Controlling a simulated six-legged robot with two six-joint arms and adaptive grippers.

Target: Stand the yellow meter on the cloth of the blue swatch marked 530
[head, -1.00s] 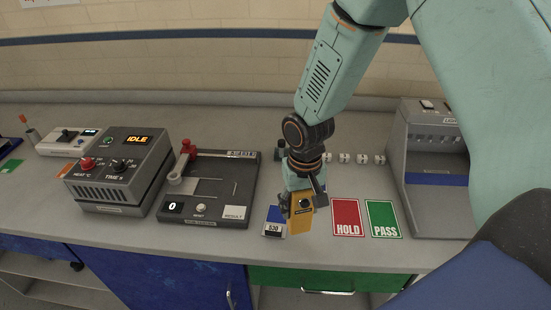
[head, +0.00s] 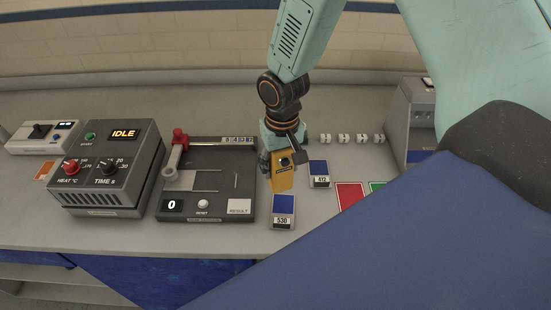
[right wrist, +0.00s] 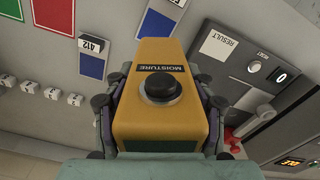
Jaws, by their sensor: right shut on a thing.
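The yellow meter (head: 283,181) is held in my right gripper (head: 281,160), which is shut on it. In the right wrist view the meter (right wrist: 158,125) has a black round knob and a MOISTURE label, with a finger at each side. The blue swatch marked 530 (head: 284,205) lies on the bench just in front of the meter in the head view, with its number at the near end. I cannot tell the meter's height above the bench. My left gripper is not in view.
A second blue swatch, marked 412 (head: 319,172), lies to the right. The red card (head: 349,194) and green card (head: 377,187) are further right. A dark press-like device with a RESULT plate (head: 239,206) stands close on the left, beside the IDLE control box (head: 108,165).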

